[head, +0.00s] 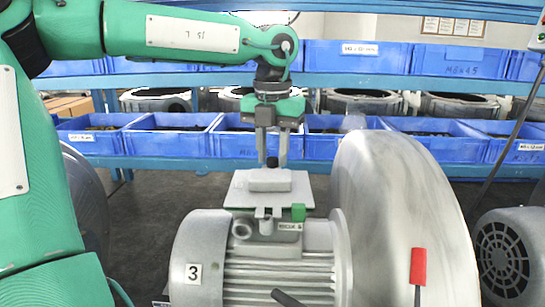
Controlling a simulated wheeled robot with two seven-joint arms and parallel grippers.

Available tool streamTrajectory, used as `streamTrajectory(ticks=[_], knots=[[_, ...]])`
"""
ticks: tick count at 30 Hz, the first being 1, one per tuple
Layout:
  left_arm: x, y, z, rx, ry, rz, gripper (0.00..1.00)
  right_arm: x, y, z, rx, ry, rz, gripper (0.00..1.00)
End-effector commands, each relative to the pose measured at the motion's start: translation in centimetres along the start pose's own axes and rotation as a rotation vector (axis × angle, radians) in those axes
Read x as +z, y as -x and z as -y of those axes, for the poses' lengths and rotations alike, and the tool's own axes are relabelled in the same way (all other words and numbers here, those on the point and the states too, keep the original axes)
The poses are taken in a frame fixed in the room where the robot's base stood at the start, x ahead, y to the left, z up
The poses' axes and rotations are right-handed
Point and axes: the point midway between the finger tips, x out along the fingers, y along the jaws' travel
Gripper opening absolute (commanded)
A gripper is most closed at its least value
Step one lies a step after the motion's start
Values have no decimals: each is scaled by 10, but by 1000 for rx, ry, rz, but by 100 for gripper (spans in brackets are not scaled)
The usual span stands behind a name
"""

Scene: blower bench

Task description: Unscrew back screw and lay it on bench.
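The blower motor (205,262) stands in front of me, with a "3" label on its end. A pale flat plate (240,195) with a grey block (270,186) on it sits above the motor's terminal box. A small dark screw head (272,162) shows just behind the block. My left gripper (272,161) points straight down from above, its two fingers apart, one on each side of that dark head at about its height. I cannot tell whether the fingers touch it. The screw's shaft is hidden. My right gripper is not in view.
The big round fan housing (395,215) rises close on the right. A red-handled tool (418,267) stands in front of it. Another motor (505,255) is at the far right. Shelves of blue bins (170,136) line the back. A small green part (298,212) sits by the plate.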

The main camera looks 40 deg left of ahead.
Motion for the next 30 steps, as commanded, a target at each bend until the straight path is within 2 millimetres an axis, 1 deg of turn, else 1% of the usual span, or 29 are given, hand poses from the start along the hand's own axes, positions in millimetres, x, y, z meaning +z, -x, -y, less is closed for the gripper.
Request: streamTrajectory(ticks=[1,11,19,22,27,30], knots=[[0,2,0,-2,-63,-1,29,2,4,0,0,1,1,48],[0,2,0,-1,-488,-1,29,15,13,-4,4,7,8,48],[0,2,0,-1,-828,-2,29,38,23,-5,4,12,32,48],[0,2,0,-1,-953,-1,29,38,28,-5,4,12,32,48],[0,2,0,-1,-1153,-1,29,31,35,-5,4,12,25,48],[0,1,0,0,-1230,0,29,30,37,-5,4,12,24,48]])
